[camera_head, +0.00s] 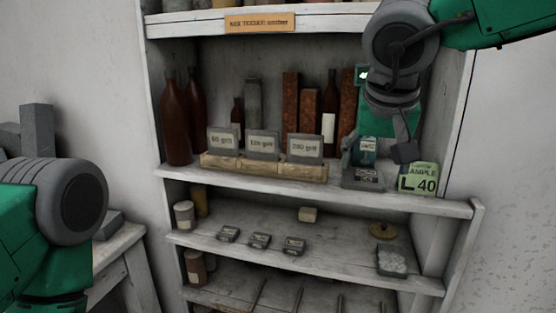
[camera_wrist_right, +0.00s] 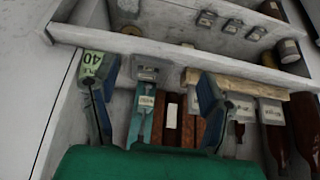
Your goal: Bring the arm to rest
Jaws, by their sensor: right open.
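My right gripper (camera_head: 380,152) is in front of the right part of the upper shelf, fingers pointing down. In the right wrist view its two fingers (camera_wrist_right: 155,98) are spread apart. Between them, beyond the fingertips, a teal labelled item (camera_wrist_right: 143,112) stands by a small grey block (camera_wrist_right: 152,70); I see no finger touching it. In the head view the teal item (camera_head: 366,150) is partly hidden by the gripper. My left arm shows at the left edge, but its gripper is outside the view.
A wooden rack (camera_head: 265,171) holds three grit blocks, with brown bottles (camera_head: 175,120) behind. A green card (camera_head: 418,179) stands right of the gripper. Small grey blocks (camera_head: 260,240), a sponge-like block (camera_head: 391,260) and jars (camera_head: 184,215) are on the lower shelf. The cabinet's right wall is close.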

